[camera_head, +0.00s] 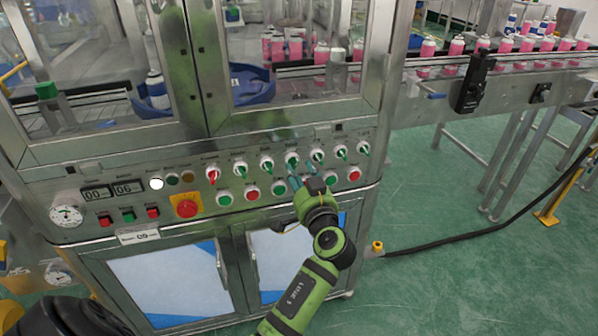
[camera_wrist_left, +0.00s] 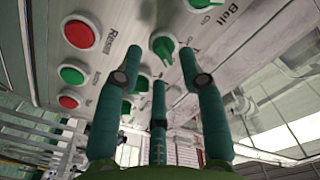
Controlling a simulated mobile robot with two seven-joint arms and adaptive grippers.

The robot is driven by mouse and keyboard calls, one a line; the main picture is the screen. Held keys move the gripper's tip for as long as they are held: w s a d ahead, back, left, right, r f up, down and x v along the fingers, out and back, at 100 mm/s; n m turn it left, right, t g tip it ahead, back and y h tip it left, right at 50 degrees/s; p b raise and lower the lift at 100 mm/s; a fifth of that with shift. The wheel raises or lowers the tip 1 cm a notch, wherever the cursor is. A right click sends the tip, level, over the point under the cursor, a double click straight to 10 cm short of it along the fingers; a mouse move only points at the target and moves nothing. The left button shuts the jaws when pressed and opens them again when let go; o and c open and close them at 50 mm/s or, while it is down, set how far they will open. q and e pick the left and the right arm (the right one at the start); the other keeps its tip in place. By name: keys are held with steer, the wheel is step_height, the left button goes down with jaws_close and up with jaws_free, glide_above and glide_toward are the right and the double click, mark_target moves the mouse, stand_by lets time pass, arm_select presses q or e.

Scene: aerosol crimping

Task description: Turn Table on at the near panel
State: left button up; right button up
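The near panel (camera_head: 130,205) runs across the front of the machine, with a row of rotary switches. One is red (camera_head: 213,177); several to its right are green, including one above my gripper (camera_head: 292,160). My left gripper (camera_head: 303,184) is in front of the panel's right half, just below that row. In the left wrist view its teal fingers (camera_wrist_left: 160,75) are spread with nothing between them. A green switch (camera_wrist_left: 164,46) shows just beyond the fingertips. A label reading "Belt" is near the switches; I cannot make out a "Table" label. My right gripper is not in view.
Below the switches are green and red push buttons (camera_head: 252,193). An orange-red emergency stop (camera_head: 187,207) and a gauge (camera_head: 67,214) are at left. A conveyor (camera_head: 520,90) with pink cans stands at right.

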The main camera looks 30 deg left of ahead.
arm_select(q)
steer(key=v, duration=0.6)
stand_by(0.3)
